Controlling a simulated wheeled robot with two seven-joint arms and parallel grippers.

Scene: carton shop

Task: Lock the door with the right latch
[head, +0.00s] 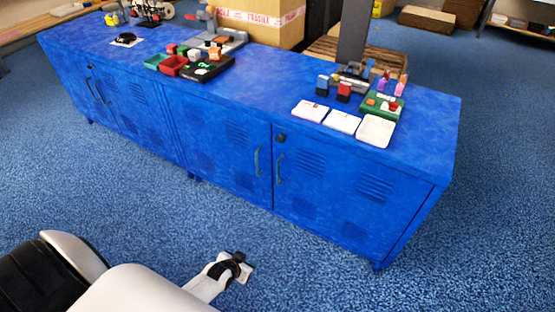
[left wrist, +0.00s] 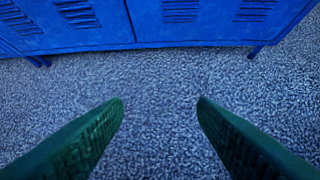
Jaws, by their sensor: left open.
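A long blue cabinet (head: 225,130) stands across the head view, its doors looking closed. A small dark latch (head: 281,137) sits at the top of the right pair of doors, above two upright handles. Another dark latch (head: 90,66) is on the left pair. Whether either latch is turned is too small to tell. My left gripper (head: 240,267) is over the floor in front of the cabinet, apart from it. In the left wrist view its two green fingers (left wrist: 160,102) are spread, with only carpet between them and the cabinet's lower edge beyond. My right gripper is not seen.
The cabinet top holds white trays (head: 342,121), a green tray (head: 380,106), red and black bins (head: 207,68) and small blocks. A cardboard box (head: 262,22) and a pallet stand behind. The blue carpet in front of the cabinet is clear.

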